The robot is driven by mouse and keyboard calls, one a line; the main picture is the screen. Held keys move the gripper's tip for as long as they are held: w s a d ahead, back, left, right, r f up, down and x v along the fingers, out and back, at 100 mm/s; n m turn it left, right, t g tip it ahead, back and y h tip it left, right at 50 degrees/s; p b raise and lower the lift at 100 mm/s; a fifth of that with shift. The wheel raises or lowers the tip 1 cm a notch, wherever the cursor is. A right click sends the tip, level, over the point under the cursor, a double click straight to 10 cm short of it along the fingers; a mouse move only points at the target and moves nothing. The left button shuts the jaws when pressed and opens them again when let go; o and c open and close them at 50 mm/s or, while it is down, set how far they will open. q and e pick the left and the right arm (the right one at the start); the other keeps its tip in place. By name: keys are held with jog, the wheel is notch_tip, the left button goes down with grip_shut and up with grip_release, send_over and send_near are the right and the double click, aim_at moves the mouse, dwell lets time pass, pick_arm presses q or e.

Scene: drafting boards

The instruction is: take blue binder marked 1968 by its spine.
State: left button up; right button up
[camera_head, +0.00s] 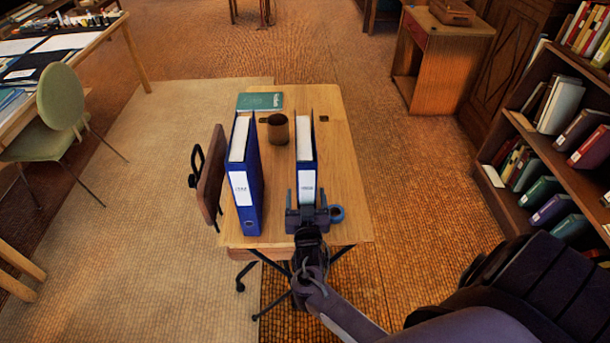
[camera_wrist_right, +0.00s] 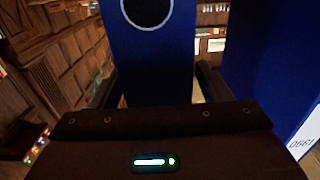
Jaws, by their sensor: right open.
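Two blue binders stand upright on a small wooden desk (camera_head: 345,180). The right-hand binder (camera_head: 306,140) has a white spine label too small to read; its spine with a round finger hole fills the middle of the right wrist view (camera_wrist_right: 150,50). My right gripper (camera_head: 307,200) is open at this spine, one finger on each side; I cannot tell whether they touch it. The left-hand binder (camera_head: 253,175) stands apart to its left; it shows at the right of the wrist view (camera_wrist_right: 265,60), its label apparently reading 1990. My left gripper is not in view.
A brown mug (camera_head: 278,130) stands between the binders, with a green book (camera_head: 260,101) behind. A small blue round object (camera_head: 336,214) lies right of my gripper. A chair (camera_head: 211,175) stands at the desk's left, and a bookshelf (camera_head: 560,150) stands at the right.

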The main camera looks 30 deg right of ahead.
jog(key=c, duration=1.4)
jog(key=shift+r, duration=0.1)
jog(key=shift+c, duration=0.5)
jog(key=shift+r, duration=0.1)
